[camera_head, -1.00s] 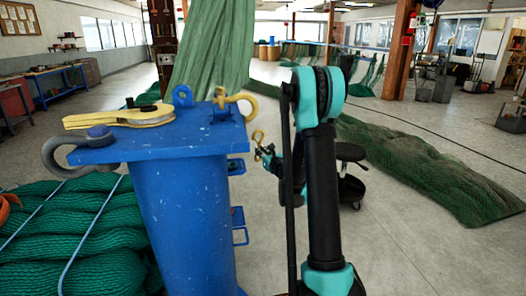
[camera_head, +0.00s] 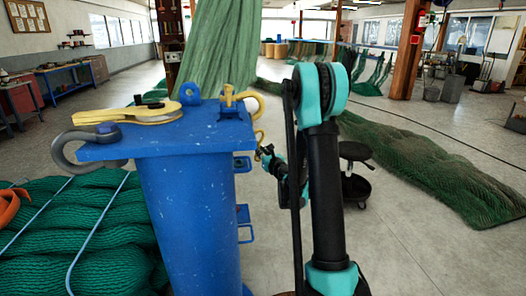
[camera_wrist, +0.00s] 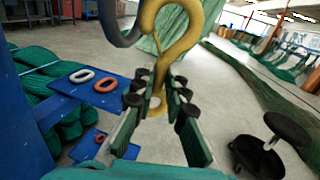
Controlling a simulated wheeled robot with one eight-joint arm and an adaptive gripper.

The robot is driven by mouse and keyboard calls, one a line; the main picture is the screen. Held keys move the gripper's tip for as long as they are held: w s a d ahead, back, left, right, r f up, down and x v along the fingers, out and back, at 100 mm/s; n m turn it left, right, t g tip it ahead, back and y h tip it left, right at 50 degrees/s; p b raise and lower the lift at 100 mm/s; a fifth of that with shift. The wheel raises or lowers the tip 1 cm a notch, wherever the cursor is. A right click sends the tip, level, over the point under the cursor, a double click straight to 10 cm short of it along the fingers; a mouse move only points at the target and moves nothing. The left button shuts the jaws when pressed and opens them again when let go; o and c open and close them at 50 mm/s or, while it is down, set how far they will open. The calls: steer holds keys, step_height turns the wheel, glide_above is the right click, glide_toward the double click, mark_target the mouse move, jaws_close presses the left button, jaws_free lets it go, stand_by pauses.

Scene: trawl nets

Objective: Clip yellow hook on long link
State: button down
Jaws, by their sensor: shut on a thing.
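My gripper (camera_wrist: 157,88) is shut on the yellow hook (camera_wrist: 185,38) in the wrist view. The hook's lower ring is between the fingers and its curved part rises above them. In the head view my gripper (camera_head: 266,152) holds the hook (camera_head: 259,136) just right of the blue post. Parts of the gripper there are hidden by my arm. A white oblong link (camera_wrist: 82,75) and a red link (camera_wrist: 106,84) lie on a blue shelf left of the gripper. I cannot tell which thing is the long link. A dark grey curved piece (camera_wrist: 118,32) shows beside the hook's top.
Green netting (camera_head: 85,225) lies left. A dark stool (camera_head: 355,152) stands right, with open floor around it.

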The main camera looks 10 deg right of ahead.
steer(key=shift+s+a, duration=0.4)
steer(key=shift+a, duration=0.35)
steer(key=shift+a, duration=0.1)
steer(key=shift+s+r, duration=0.1)
stand_by(0.6)
steer(key=shift+s+a+f, duration=0.25)
steer(key=shift+s+a, duration=0.05)
steer(key=shift+a, duration=0.3)
stand_by(0.8)
steer(key=shift+s+a+f, duration=0.15)
steer(key=shift+a+f, duration=0.1)
steer(key=shift+f, duration=0.55)
steer(key=shift+s+a+f, duration=0.1)
steer(key=shift+a+f, duration=0.15)
steer(key=shift+f, duration=0.55)
stand_by(1.3)
stand_by(0.4)
steer(key=c, duration=1.5)
jaws_free()
steer(key=shift+o, duration=0.2)
steer(key=shift+s, duration=0.1)
